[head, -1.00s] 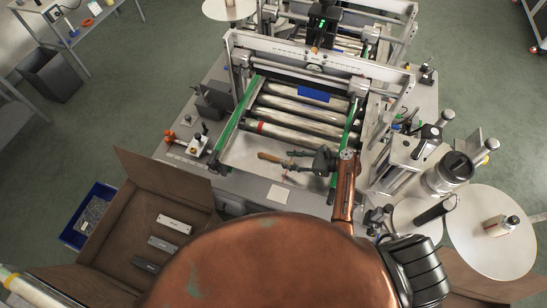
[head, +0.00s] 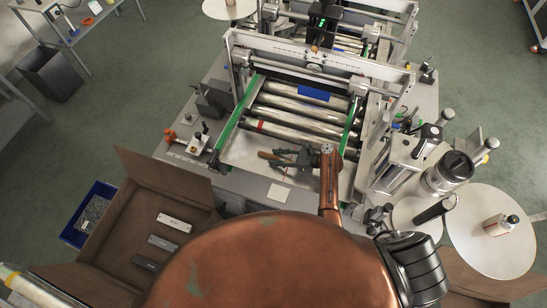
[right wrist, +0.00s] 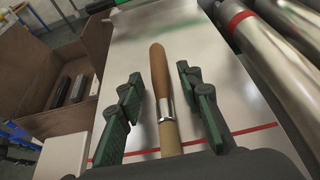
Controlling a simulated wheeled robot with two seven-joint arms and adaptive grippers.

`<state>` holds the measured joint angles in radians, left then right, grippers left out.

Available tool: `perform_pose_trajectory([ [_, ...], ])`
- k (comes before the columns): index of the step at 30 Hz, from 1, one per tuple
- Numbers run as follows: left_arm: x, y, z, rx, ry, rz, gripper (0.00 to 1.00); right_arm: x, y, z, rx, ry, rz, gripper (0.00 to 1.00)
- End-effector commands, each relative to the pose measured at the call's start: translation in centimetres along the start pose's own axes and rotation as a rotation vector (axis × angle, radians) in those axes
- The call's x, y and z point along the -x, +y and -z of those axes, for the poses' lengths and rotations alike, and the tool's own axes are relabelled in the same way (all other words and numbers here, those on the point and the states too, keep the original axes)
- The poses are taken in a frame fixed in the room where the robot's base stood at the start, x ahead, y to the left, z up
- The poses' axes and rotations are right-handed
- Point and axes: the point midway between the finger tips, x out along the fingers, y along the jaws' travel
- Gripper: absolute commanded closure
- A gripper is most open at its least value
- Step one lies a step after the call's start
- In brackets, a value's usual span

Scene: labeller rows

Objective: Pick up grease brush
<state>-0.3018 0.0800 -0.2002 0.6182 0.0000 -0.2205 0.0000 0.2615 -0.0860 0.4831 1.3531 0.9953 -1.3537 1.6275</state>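The grease brush (right wrist: 159,72) lies on the pale metal plate (right wrist: 205,60), its brown wooden handle pointing away from my wrist, with a silver ferrule and a lighter section nearer me. In the head view the brush handle (head: 266,155) shows just left of my right gripper (head: 281,156). The right gripper's green-black fingers (right wrist: 158,78) stand open on both sides of the brush, with gaps visible at each side. The near end of the brush is hidden by the gripper's body. My left gripper is not in view.
Steel rollers (head: 290,118) between green side rails lie just beyond the plate. An open cardboard box (head: 115,245) with several small bars is at lower left, beside a blue bin (head: 92,212).

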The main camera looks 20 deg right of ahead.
Motion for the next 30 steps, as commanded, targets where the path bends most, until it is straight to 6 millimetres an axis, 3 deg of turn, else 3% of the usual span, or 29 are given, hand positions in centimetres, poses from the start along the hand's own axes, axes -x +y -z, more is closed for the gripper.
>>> perform_pose_trajectory([
  [13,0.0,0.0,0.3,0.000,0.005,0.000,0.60,0.0,0.0,0.0,0.000,0.000,0.000,0.99],
  [23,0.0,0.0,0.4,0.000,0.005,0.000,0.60,0.1,0.0,-0.1,0.000,0.000,0.001,1.00],
  [30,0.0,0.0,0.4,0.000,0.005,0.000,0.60,0.9,-0.1,-2.1,0.004,-0.001,0.002,1.00],
])
